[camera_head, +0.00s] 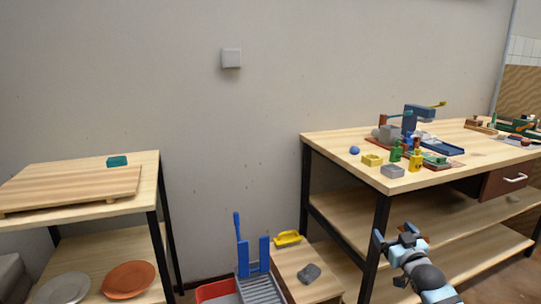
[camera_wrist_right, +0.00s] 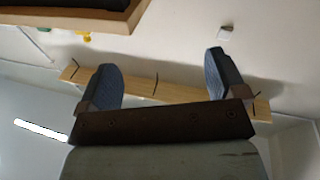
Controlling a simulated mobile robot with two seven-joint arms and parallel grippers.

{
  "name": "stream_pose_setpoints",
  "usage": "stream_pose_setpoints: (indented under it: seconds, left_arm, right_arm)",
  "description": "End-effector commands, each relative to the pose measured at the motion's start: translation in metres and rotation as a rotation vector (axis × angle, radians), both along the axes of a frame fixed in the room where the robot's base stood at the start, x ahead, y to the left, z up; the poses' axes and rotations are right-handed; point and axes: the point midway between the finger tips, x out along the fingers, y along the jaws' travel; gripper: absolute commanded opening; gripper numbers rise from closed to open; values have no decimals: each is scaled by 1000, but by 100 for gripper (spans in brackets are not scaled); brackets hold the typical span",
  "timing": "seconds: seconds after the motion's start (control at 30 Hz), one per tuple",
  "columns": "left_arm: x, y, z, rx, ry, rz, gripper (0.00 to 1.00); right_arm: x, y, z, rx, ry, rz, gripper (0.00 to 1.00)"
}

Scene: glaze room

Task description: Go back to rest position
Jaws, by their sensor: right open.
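My right gripper (camera_head: 397,243) is at the lower right of the head view, in front of the long wooden workbench (camera_head: 340,141) and below the level of its top. Its two fingers stand apart with nothing between them. The right wrist view also shows the open, empty right gripper (camera_wrist_right: 168,83), with a wall and a wooden rail behind it. My left gripper is not in view.
The workbench holds several small items, including a yellow block (camera_head: 372,160). A wooden table (camera_head: 148,170) with a board (camera_head: 75,187) stands at the left. A low wooden stand (camera_head: 308,288) and a red bucket (camera_head: 215,290) are between them.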

Motion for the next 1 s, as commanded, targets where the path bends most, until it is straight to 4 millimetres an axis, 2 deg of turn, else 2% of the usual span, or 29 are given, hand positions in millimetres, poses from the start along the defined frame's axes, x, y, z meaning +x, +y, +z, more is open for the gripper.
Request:
stream_pose_setpoints:
  seconds: [0.03, 0.17, 0.23, 0.3, 0.4, 0.5, 0.7, 0.87, 0.9, 1.0]
  left_arm:
    - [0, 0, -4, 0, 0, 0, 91]
    - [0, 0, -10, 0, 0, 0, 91]
    - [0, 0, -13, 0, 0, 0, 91]
    - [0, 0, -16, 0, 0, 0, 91]
    - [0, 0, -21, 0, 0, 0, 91]
    - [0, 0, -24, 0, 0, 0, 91]
    - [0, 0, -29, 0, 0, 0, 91]
    - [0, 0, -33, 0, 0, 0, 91]
    - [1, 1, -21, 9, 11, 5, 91]
    - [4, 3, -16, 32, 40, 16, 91]
  right_arm:
    - [-21, 21, -16, 5, 7, 34, 90]
    - [-83, 77, -43, 34, 20, 127, 90]
    - [-125, 109, -54, 62, 27, 182, 90]
    - [-170, 138, -59, 99, 33, 235, 90]
    - [-229, 171, -56, 156, 39, 297, 90]
    - [-274, 192, -47, 210, 40, 340, 90]
    - [-343, 214, -23, 306, 41, 391, 90]
    - [-386, 222, 0, 381, 40, 416, 90]
    - [-383, 221, 11, 371, 50, 409, 90]
    - [-378, 219, 16, 353, 79, 392, 90]
